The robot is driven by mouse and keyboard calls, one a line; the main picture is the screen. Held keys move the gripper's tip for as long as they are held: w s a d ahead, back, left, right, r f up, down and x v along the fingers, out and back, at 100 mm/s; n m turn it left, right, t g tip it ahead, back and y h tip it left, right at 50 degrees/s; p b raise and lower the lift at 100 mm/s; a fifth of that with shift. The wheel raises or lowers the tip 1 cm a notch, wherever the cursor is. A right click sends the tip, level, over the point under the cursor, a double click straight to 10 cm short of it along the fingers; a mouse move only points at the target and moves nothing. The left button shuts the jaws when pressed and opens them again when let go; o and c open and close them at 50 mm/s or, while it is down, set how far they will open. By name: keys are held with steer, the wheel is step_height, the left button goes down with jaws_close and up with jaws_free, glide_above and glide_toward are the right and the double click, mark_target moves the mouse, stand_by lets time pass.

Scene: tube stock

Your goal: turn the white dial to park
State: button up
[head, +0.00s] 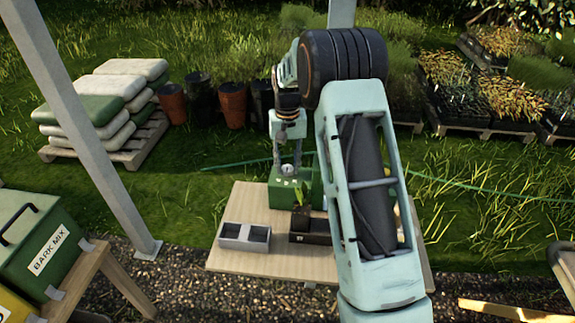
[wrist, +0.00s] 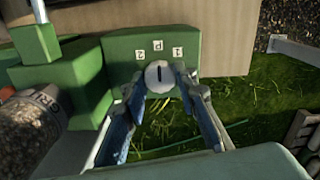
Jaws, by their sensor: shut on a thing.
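The white dial (wrist: 160,74) is on the face of a green box (wrist: 123,49), with labels 1, P and 2 around its far side, upside down in the wrist view. Its short dark mark lies upright in that view, in line with the P label (wrist: 158,45). My gripper (wrist: 164,80) is shut on the dial, one finger at each side. In the head view my gripper (head: 288,163) reaches down to the green box (head: 281,196) at the back of the table, and the dial (head: 287,171) shows small between the fingers.
My arm hides the table's right part. A metal post (head: 90,130) stands to the left.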

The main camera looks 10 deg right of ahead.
mark_target(288, 168)
steer(key=shift+r, duration=0.1)
steer(key=o, duration=1.1)
steer(key=shift+o, duration=0.2)
step_height(288, 168, up, 12)
